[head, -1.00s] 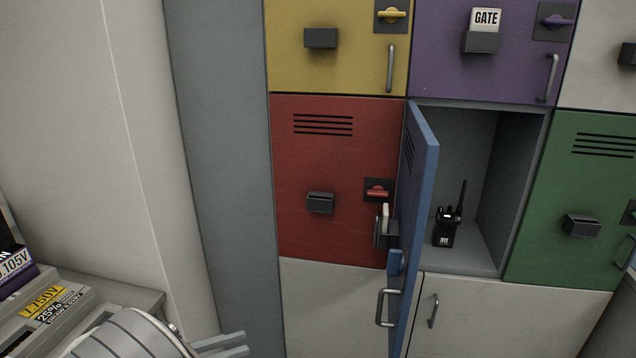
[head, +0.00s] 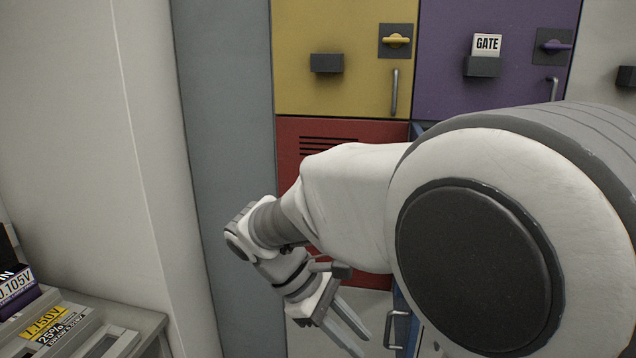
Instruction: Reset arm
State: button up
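My arm fills the lower right and middle of the head view, with my gripper (head: 350,328) pointing down and to the right in front of the lower lockers. Its two grey fingers are apart with nothing seen between them, though the tips run close to the bottom of the picture. The gripper is left of the blue door's handle (head: 397,328); I cannot tell how far apart they are in depth. The open blue door and the compartment with the black radio are mostly hidden behind my arm.
A red locker (head: 290,150) is partly covered by my arm. A yellow locker (head: 345,90) and a purple locker (head: 500,95) with a GATE tag (head: 487,45) stand above. A grey charger unit (head: 120,340) with labels is at lower left. A wall column (head: 85,150) stands left.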

jog(key=s+d+r+m+t+y, duration=0.2)
jog(key=s+d+m+t+y, duration=0.1)
jog(key=s+d+m, duration=0.1)
jog(key=s+d+r+m+t+y, duration=0.2)
jog(key=s+d+m+t+y, duration=0.1)
jog(key=s+m, duration=0.4)
jog(key=shift+s+d+r+m+y, duration=0.15)
jog(key=shift+d+r+m+y, duration=0.3)
jog(key=shift+d+y, duration=0.35)
